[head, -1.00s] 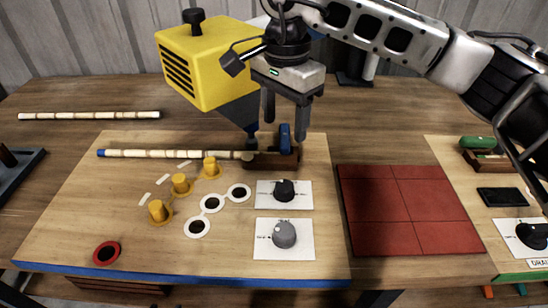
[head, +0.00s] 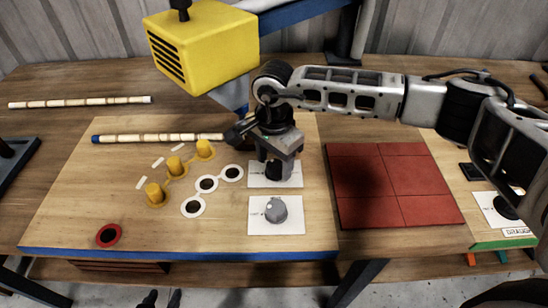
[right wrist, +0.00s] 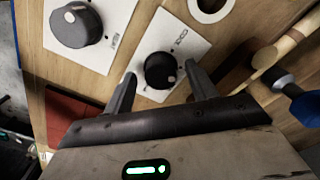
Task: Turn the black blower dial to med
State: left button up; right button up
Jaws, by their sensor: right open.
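The black blower dial (head: 274,170) sits on a white label card (head: 258,181) on the wooden board, partly hidden by my right gripper in the head view. My left gripper is not in view.
A grey dial (head: 275,210) on its own card stands just in front. The yellow blower (head: 203,45) and a rattan pole (head: 155,138) lie behind and left. Yellow pegs (head: 174,166) and white rings (head: 206,184) stand left. A red tile (head: 390,185) lies right.

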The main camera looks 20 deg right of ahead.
pick_arm(q)
jog(key=shift+f, duration=0.1)
pick_arm(e)
jog(key=shift+f, duration=0.1)
jog(key=c, duration=1)
pick_arm(q)
jog(key=shift+s+f, duration=0.15)
jog(key=shift+s, duration=0.05)
